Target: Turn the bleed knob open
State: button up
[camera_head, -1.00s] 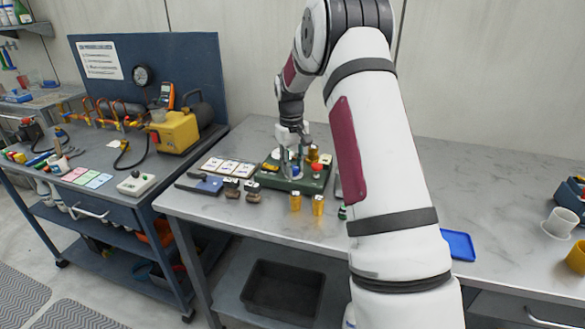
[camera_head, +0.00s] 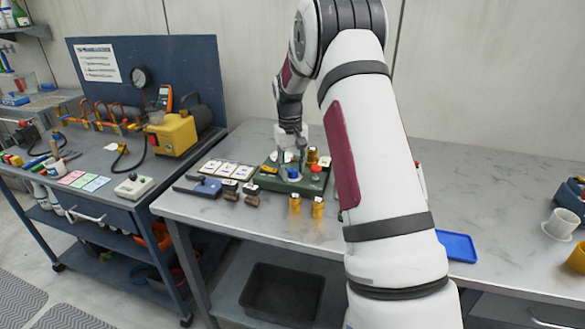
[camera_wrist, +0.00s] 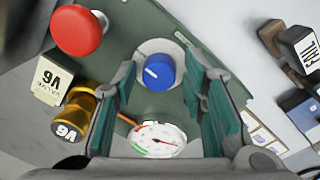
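A blue round knob (camera_wrist: 158,72) with a white pointer line sits on a pale round base on a green panel box (camera_head: 272,181). The pointer lies roughly level, tilted slightly, in the wrist view. I read no label beside this knob. My gripper (camera_wrist: 160,78) is open, with one teal-padded finger on each side of the knob's line of sight and nothing held. In the head view my gripper (camera_head: 289,150) is over the box and the blue knob (camera_head: 293,173) shows just below it. Whether the fingers touch the knob, I cannot tell.
A red mushroom knob (camera_wrist: 78,30), a brass piece (camera_wrist: 76,115) marked V6 and a dial gauge (camera_wrist: 158,139) crowd the knob. Two brass cylinders (camera_head: 306,206) stand before the box.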

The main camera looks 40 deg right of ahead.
aim_at(291, 170)
jog(key=shift+r, duration=0.15)
notch_tip(291, 170, up, 12)
jog(key=shift+a, duration=0.25)
dwell(0.4)
